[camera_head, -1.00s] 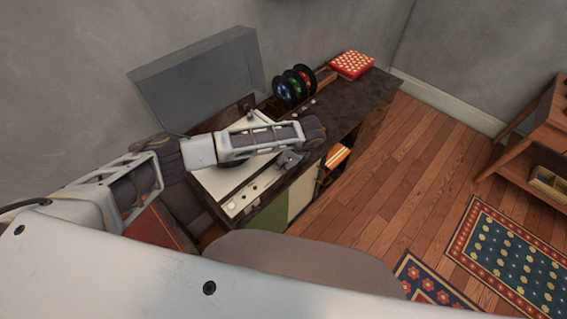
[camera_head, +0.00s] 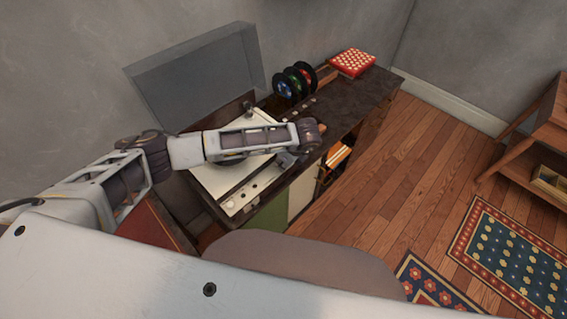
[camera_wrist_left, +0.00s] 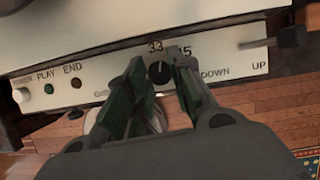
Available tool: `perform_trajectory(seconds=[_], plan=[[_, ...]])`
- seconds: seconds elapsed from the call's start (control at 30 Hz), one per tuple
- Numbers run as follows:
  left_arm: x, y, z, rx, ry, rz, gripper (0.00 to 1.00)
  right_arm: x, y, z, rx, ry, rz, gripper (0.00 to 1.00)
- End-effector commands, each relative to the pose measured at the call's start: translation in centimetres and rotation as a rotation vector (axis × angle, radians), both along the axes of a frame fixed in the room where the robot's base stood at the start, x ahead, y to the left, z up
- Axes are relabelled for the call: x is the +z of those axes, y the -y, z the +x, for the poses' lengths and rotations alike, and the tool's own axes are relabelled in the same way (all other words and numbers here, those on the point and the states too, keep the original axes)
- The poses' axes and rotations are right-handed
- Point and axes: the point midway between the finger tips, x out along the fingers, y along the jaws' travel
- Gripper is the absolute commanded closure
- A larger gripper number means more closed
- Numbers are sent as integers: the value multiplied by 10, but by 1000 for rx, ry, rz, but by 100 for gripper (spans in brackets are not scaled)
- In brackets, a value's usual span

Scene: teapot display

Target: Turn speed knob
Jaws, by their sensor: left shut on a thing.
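The speed knob (camera_wrist_left: 159,73) is a small dark round knob on the white front strip of the record player (camera_head: 228,207), between the marks 33 and 45 in the left wrist view. My left gripper (camera_wrist_left: 158,70) has one finger on each side of the knob and is shut on it. A pale pointer line shows on the knob, roughly upright. In the head view my left gripper (camera_head: 286,159) is at the player's front right corner, and my forearm hides part of the deck and the knob. My right gripper is not in view.
PLAY and END buttons (camera_wrist_left: 49,88) lie left of the knob, and a dark lever (camera_wrist_left: 288,38) lies right, above DOWN and UP. The clear lid (camera_head: 195,78) stands open behind. Colored reels (camera_head: 293,82) and a red patterned box (camera_head: 352,62) stand on the cabinet.

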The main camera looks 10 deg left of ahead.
Motion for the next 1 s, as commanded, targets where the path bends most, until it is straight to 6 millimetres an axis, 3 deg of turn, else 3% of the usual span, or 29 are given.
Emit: perform_trajectory(seconds=[0.37,0.7,1.0], plan=[[-2,-2,-1,-264,4,0,100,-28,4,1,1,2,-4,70],[-3,-4,-3,-466,2,0,100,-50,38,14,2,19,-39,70],[-2,-5,-3,-625,2,0,100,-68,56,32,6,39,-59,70]])
